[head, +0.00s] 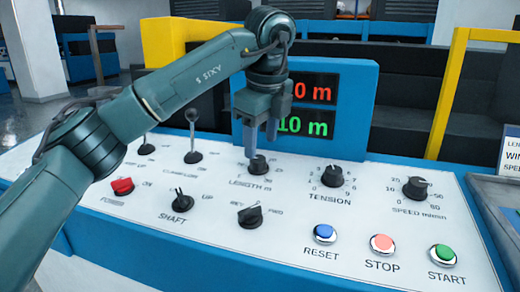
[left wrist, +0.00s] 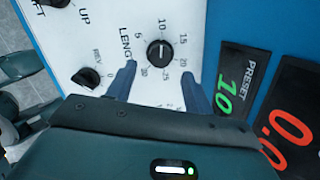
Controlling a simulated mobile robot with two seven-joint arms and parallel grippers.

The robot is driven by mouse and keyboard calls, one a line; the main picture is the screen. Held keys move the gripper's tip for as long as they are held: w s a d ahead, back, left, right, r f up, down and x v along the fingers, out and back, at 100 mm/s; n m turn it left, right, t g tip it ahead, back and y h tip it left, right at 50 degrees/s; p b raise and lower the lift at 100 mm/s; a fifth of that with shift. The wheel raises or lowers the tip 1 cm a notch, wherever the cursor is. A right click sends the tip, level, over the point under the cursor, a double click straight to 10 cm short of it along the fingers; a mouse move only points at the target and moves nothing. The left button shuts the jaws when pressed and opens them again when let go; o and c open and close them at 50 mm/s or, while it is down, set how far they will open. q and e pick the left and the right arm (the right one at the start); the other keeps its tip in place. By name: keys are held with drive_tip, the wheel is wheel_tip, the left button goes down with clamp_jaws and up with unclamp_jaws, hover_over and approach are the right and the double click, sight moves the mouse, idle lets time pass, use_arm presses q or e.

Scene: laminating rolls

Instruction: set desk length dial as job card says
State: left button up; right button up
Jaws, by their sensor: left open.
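The black LENGTH dial (head: 258,165) sits on the white desk panel; it also shows in the left wrist view (left wrist: 160,54), with its white mark toward 10. The green PRESET display (head: 303,124) reads 10 m. My left gripper (head: 262,148) is open and empty, pointing down above the dial. In the left wrist view its fingers (left wrist: 161,73) are spread on either side of the dial, apart from it. The job card (head: 509,153) is cut off at the right edge; only parts of words such as LEN, WIN and SPEED show. My right gripper is out of view.
The TENSION knob (head: 332,176) and SPEED knob (head: 416,188) stand to the right. The SHAFT knob (head: 182,201), a FWD/REV knob (head: 250,216), a red POWER switch (head: 122,186) and two levers are nearby. RESET (head: 325,233), STOP (head: 382,244) and START (head: 442,254) buttons line the front.

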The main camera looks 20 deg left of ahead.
use_arm(q)
drive_tip(key=p+v, duration=0.1)
drive_tip(key=v, duration=0.7)
drive_tip(key=shift+r+p, duration=0.25)
drive_tip(key=shift+p, duration=0.15)
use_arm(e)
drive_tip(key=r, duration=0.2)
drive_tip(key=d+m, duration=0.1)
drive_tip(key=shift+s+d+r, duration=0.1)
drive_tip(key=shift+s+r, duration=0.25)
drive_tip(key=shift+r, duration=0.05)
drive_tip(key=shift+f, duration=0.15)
